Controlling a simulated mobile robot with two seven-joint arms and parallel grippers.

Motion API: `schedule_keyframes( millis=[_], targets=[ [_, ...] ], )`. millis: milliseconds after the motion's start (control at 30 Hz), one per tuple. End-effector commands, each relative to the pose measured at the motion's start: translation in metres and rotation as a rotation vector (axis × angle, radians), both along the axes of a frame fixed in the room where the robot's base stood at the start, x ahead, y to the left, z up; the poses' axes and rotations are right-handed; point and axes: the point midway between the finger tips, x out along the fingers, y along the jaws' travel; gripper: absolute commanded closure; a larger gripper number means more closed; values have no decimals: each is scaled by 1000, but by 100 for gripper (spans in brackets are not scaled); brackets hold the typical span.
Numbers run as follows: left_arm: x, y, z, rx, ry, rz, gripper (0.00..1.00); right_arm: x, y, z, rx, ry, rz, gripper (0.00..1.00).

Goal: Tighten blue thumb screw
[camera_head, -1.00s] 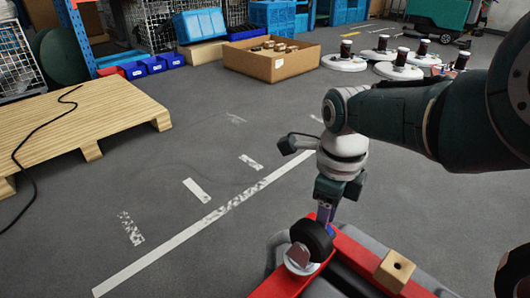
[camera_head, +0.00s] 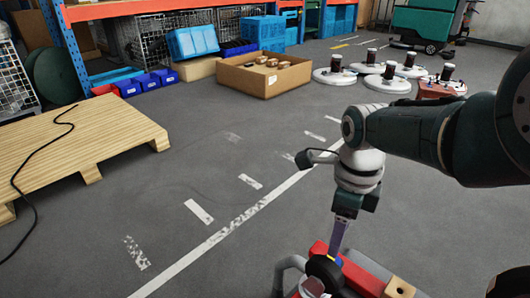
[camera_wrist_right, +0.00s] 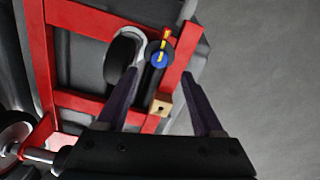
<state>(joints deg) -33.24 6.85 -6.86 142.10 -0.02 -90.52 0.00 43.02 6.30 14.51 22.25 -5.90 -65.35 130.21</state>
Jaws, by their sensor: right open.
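The blue thumb screw (camera_wrist_right: 158,56) shows in the right wrist view as a round blue head with a yellow bar, on a red frame (camera_wrist_right: 98,103) beside a black wheel. In the head view a small bit of blue and yellow (camera_head: 336,261) shows at the red frame, partly hidden by my gripper. My right gripper (camera_head: 338,250) points down over the frame. In the right wrist view its two fingers (camera_wrist_right: 163,82) are wide apart, with nothing between their tips and the screw ahead of them. My left gripper is not in view.
A wooden block (camera_head: 398,288) sits on the frame near the screw. A black wheel (camera_head: 322,272) is close beside it. A wooden pallet (camera_head: 110,140) lies at left, a cardboard box (camera_head: 240,80) and several round white scrubber parts (camera_head: 388,82) stand behind. The floor between is clear.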

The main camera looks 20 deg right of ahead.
Motion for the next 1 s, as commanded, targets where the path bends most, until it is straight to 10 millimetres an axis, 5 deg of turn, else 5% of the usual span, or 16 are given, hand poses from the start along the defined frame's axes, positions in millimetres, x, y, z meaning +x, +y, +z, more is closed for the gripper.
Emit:
schedule_keyframes(
  millis=[133, 767, 1000],
  targets=[
    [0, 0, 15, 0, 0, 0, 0, -2, -7, 13, -2, 0, 1, 31],
    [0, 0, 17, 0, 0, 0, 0, -3, -10, 15, -5, -2, 9, 31],
    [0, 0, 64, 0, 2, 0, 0, -17, -30, 54, -87, -21, 316, 31]
  ],
)
